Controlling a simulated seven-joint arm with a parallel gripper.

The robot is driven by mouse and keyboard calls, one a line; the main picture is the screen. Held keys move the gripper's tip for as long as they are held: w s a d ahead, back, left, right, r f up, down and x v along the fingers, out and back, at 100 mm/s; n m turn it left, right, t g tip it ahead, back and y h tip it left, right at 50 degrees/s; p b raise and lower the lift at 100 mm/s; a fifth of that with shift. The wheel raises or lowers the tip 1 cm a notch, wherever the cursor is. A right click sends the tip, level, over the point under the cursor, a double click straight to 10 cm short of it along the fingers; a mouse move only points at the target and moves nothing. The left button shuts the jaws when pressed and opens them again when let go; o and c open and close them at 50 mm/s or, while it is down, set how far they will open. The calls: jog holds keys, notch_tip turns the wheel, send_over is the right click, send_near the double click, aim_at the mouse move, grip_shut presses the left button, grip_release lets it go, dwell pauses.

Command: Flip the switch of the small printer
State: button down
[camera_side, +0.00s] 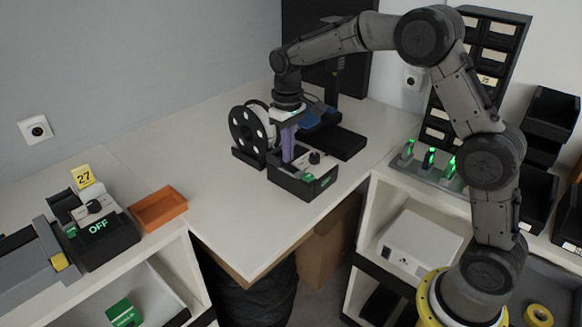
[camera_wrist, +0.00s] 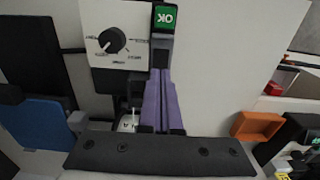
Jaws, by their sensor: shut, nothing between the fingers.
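The small printer stands on the white table, with a black front box (camera_side: 290,183) and a knob (camera_side: 314,157) on its pale panel. The knob (camera_wrist: 113,40) also shows from above in the wrist view, with small printed marks around it. My gripper (camera_side: 288,160) has purple fingers pointing down, just left of the knob over the box. In the wrist view the fingers (camera_wrist: 161,72) are together and empty, apart from the knob. I cannot tell whether the tips touch the box.
A white spool with a black rim (camera_side: 250,128) stands behind the box, and a black plate (camera_side: 338,142) lies right of it. At left is another machine with an "OFF" display (camera_side: 98,228) and an orange tray (camera_side: 158,209). The table's front middle is clear.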

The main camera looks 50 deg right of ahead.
aim_at(288, 166)
jog(key=shift+f, duration=0.95)
dwell(0.7)
jog(key=shift+r, duration=3.55)
